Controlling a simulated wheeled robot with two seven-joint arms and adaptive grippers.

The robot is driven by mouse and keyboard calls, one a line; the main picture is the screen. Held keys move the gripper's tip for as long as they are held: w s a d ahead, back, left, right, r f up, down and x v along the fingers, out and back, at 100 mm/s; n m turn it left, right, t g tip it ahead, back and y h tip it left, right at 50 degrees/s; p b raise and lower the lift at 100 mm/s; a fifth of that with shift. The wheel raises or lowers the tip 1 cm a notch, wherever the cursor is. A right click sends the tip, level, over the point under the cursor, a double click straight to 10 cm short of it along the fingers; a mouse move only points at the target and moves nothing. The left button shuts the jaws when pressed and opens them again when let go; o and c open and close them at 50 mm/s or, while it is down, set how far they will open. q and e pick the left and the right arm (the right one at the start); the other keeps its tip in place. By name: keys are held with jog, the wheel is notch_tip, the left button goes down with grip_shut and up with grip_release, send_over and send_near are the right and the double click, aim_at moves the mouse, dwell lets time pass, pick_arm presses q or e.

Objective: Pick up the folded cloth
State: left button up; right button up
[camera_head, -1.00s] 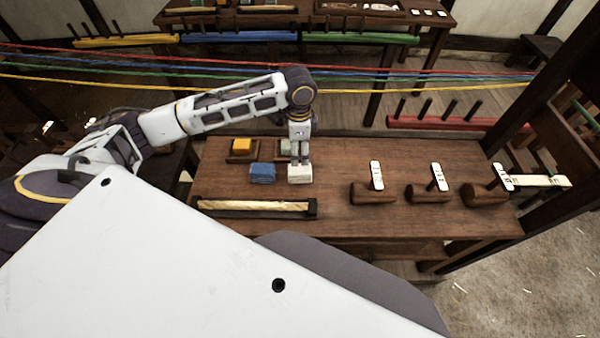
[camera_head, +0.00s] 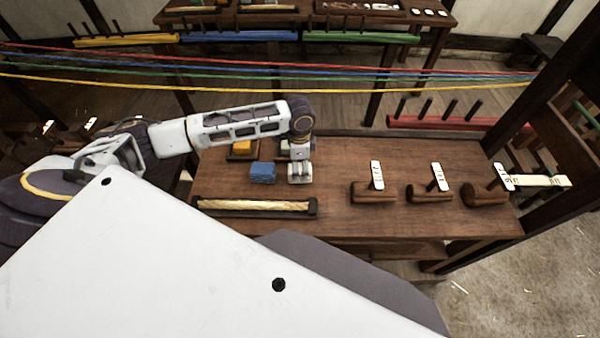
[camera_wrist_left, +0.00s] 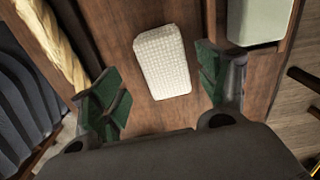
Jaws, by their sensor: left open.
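The folded cloth (camera_wrist_left: 163,62) is a small white pad with a waffle texture, lying flat on the wooden bench (camera_head: 340,210). In the left wrist view the two green-padded fingers of the left gripper (camera_wrist_left: 160,76) stand open on either side of the cloth. A gap shows between each finger and the cloth, so nothing is held. My right gripper is in neither view.
A blue block-like item (camera_head: 262,172) sits close left of the cloth. A pale rope piece in a dark holder (camera_head: 255,206) lies nearer. Tagged wooden blocks (camera_head: 373,192) stand right. Coloured ropes (camera_head: 350,78) stretch behind the bench.

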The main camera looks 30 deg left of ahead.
aim_at(300, 168)
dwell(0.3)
pick_arm(q)
jog(key=shift+w+f, duration=0.15)
jog(key=shift+f, duration=1.15)
jog(key=shift+w+f, duration=0.15)
jog(key=shift+f, duration=1.15)
jog(key=shift+c, duration=1.1)
jog(key=c, duration=0.9)
jog(key=shift+r, duration=0.15)
notch_tip(300, 168, up, 10)
jog(key=shift+f, duration=0.15)
